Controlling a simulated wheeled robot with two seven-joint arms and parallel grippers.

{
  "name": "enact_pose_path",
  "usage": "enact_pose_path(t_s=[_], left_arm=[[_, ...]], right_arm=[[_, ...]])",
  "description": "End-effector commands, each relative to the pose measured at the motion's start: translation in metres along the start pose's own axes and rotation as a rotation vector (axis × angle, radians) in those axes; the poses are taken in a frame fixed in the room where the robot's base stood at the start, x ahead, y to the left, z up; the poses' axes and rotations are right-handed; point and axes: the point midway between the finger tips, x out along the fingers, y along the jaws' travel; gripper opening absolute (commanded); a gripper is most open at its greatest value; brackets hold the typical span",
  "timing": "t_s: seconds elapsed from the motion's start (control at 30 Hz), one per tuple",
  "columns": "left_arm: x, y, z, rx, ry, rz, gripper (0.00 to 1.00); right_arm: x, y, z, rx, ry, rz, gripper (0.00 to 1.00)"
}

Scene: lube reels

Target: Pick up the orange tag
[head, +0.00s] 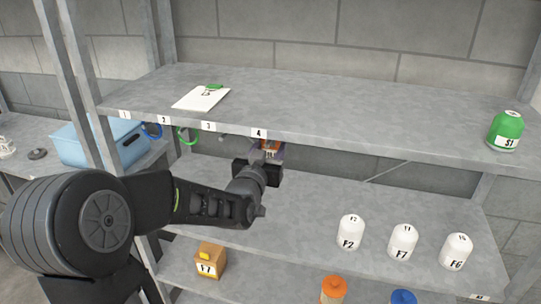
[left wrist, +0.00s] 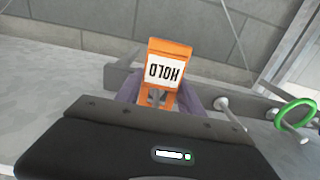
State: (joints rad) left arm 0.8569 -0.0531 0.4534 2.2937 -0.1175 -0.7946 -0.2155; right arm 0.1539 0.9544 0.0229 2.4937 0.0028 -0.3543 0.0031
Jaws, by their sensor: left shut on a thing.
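The orange tag (left wrist: 168,52) has a white label reading HOLD, upside down in the left wrist view. My left gripper (head: 264,156) reaches in from the left. In the left wrist view its two fingers (left wrist: 160,98) are shut on the lower part of the orange tag. The peg behind the tag is hidden, so I cannot tell whether the tag touches one. My right gripper is not in view.
The upper shelf (head: 330,105) carries a clipboard (head: 202,97) and a green bottle (head: 506,130). A green ring (left wrist: 295,113) hangs on a peg beside the tag, with a blue ring (head: 152,131) farther left. White bottles (head: 350,233) stand on the lower shelf at right.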

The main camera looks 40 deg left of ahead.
Motion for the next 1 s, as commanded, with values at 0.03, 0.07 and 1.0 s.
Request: enact_pose_path(t_s=[0.03, 0.07, 1.0], left_arm=[[0.0, 0.0, 0.0, 0.0, 0.0, 0.0, 0.18], [0.0, 0.0, 0.0, 0.0, 0.0, 0.0, 0.15], [-0.041, 0.0, -0.006, 0.005, 0.003, 0.0, 0.07]], right_arm=[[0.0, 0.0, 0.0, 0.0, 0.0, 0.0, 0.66], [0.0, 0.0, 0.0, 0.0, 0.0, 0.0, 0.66], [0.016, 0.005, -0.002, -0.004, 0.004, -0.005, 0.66]])
